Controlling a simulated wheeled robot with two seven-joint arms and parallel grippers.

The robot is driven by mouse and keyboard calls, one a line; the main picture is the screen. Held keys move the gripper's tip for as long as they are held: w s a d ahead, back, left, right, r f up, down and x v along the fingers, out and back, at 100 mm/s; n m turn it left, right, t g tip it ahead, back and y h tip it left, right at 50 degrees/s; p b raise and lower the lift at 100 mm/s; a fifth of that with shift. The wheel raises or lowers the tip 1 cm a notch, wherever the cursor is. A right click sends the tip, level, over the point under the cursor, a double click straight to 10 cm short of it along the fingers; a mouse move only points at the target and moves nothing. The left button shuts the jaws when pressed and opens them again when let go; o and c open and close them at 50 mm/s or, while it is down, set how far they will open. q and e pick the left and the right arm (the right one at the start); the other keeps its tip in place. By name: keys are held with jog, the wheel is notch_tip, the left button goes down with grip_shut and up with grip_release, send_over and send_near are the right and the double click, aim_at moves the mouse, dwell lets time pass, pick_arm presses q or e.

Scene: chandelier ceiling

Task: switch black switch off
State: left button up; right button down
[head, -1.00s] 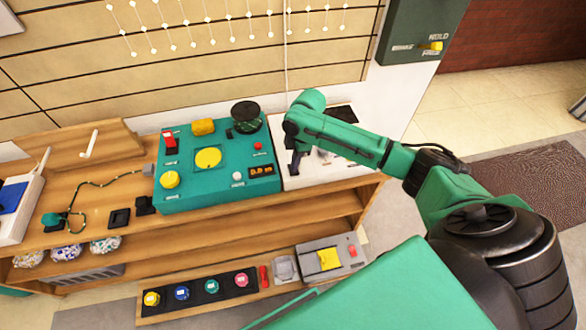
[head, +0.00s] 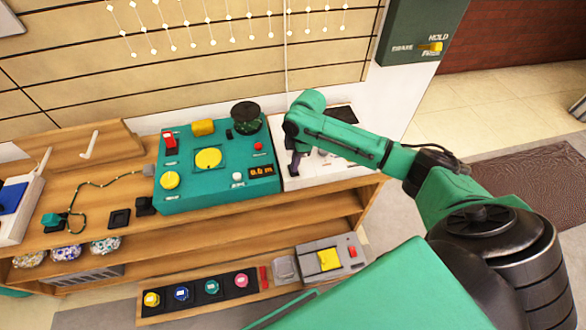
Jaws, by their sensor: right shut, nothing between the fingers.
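My right gripper (head: 294,170) is shut and empty, with its fingers pointing down over the left part of a white panel (head: 311,179) on the wooden bench. The gripper and forearm hide part of this panel, so I cannot tell whether the fingers touch it. Several dark parts could be the black switch: a small black piece (head: 229,133) on the teal console, a flat black square (head: 119,218) and a black block (head: 145,206) on the bench. I cannot tell which is the switch or its on/off state. My left gripper is not in view.
The teal console (head: 205,198) stands left of my gripper, with a red switch (head: 170,140), yellow buttons and a raised black round part (head: 246,116). A lower board (head: 211,306) carries several coloured knobs. A dark green wall box (head: 420,20) is at upper right.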

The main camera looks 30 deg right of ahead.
jog(key=shift+f+b, duration=0.4)
jog(key=shift+f, duration=0.5)
dwell(0.8)
notch_tip(320, 180, up, 7)
jog(key=p, duration=0.8)
dwell(0.3)
